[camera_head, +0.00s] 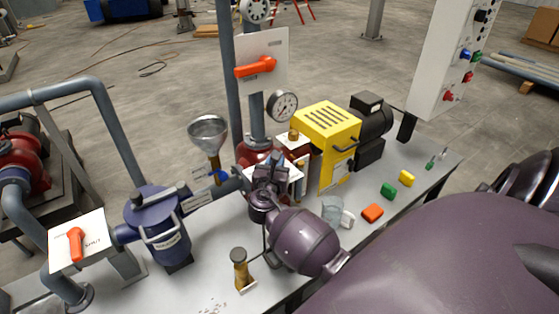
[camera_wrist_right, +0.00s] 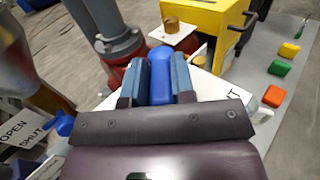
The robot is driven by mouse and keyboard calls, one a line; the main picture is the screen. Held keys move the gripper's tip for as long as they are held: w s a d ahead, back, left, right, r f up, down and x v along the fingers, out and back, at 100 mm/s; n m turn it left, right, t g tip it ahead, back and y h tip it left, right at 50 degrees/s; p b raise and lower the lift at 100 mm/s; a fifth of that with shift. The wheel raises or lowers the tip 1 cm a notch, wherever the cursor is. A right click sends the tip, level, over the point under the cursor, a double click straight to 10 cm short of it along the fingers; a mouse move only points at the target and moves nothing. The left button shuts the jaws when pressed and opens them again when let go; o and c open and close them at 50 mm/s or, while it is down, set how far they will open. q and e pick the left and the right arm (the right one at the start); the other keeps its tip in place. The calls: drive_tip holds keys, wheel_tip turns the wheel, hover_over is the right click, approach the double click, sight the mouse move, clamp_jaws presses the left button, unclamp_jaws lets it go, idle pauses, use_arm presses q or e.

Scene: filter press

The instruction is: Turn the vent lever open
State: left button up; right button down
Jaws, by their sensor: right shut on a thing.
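My right gripper (camera_head: 270,176) is shut on a blue lever (camera_wrist_right: 160,75), with one finger along each side of it in the right wrist view. The lever sits over a white plate (camera_head: 290,172), which also shows in the right wrist view (camera_wrist_right: 235,83). Most of the plate's lettering is hidden by my gripper, so I cannot read the lever's setting. A second blue lever (camera_head: 218,175) is below the funnel, and it shows at the left of the wrist view (camera_wrist_right: 62,123) near a label reading OPEN and SHUT. My left gripper is not in view.
Around my right gripper stand the steel funnel (camera_head: 208,135), a pressure gauge (camera_head: 283,106), the yellow-covered pump (camera_head: 328,125), a blue strainer (camera_head: 160,232) and a clear beaker (camera_head: 333,208). Orange levers (camera_head: 256,67) (camera_head: 75,243) sit on other plates. Coloured blocks (camera_head: 372,212) lie right.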

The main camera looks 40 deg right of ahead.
drive_tip(key=shift+w+a+m+g+h+b, duration=0.25)
drive_tip(key=shift+w+m+g+h, duration=0.35)
drive_tip(key=shift+m+g, duration=1.2)
drive_tip(key=shift+w+m+g+h+b, duration=0.35)
drive_tip(key=shift+m+g+h, duration=0.55)
drive_tip(key=shift+g, duration=1.55)
drive_tip(key=shift+w+a+m+g+h+b, duration=0.2)
drive_tip(key=shift+w+m+g+h, duration=0.3)
drive_tip(key=shift+m+g, duration=1.45)
drive_tip(key=shift+g, duration=0.4)
drive_tip(key=c, duration=1)
unclamp_jaws()
drive_tip(key=shift+d, duration=0.1)
drive_tip(key=shift+o, duration=0.2)
drive_tip(key=w+a+b, duration=0.1)
drive_tip(key=a, duration=0.9)
drive_tip(key=shift+w+a+b, duration=0.25)
drive_tip(key=shift+a+b, duration=0.05)
drive_tip(key=shift+a, duration=0.1)
